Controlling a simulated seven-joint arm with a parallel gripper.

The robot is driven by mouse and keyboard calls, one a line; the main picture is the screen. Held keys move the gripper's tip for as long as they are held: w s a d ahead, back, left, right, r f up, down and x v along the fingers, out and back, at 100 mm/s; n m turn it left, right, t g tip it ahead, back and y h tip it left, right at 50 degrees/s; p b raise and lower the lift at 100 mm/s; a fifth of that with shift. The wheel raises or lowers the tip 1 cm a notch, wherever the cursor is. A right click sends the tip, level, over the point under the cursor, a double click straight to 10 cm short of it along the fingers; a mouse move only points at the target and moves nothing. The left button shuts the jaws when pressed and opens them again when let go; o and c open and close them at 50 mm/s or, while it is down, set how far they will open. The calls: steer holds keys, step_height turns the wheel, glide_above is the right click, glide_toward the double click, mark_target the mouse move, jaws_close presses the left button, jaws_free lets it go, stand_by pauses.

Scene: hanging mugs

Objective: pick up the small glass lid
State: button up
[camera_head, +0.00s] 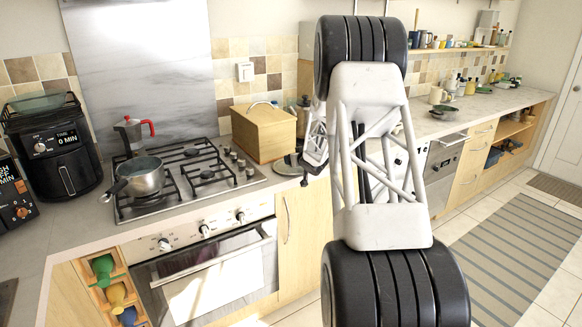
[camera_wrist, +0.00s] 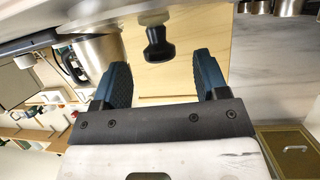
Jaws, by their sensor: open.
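In the wrist view, a black knob (camera_wrist: 157,43) stands out from a pale, shiny surface along the top edge, which looks like the small glass lid (camera_wrist: 185,17). My gripper (camera_wrist: 161,62) is open, with its two blue-black fingers apart. The knob appears between the fingers' lines, just beyond the tips, and nothing is held. In the head view, a round, dark, glassy lid (camera_head: 284,169) lies on the counter right of the hob, partly hidden by my arm. My gripper is largely hidden behind my arm there.
A wooden box (camera_head: 263,133) stands behind the lid. The gas hob (camera_head: 235,178) with a saucepan (camera_head: 143,176) and a moka pot (camera_head: 131,133) is to the left. A metal pot (camera_wrist: 96,54) appears near the left finger in the wrist view.

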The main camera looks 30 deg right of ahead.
steer(key=shift+x, duration=2.15)
steer(key=shift+r, duration=0.15)
steer(key=shift+c, duration=0.3)
steer(key=c, duration=1.1)
steer(key=shift+r, duration=0.2)
steer(key=shift+r, duration=1.5)
steer(key=shift+s+a+r, duration=0.1)
steer(key=shift+s+r, duration=0.05)
steer(key=shift+s, duration=0.15)
steer(key=s+a, duration=0.2)
steer(key=s, duration=0.2)
steer(key=s+a+r, duration=0.1)
steer(key=s+a, duration=0.1)
steer(key=s, duration=0.3)
steer(key=s+a, duration=0.2)
steer(key=s, duration=0.3)
steer(key=shift+a+r, duration=0.2)
steer(key=shift+a, duration=0.1)
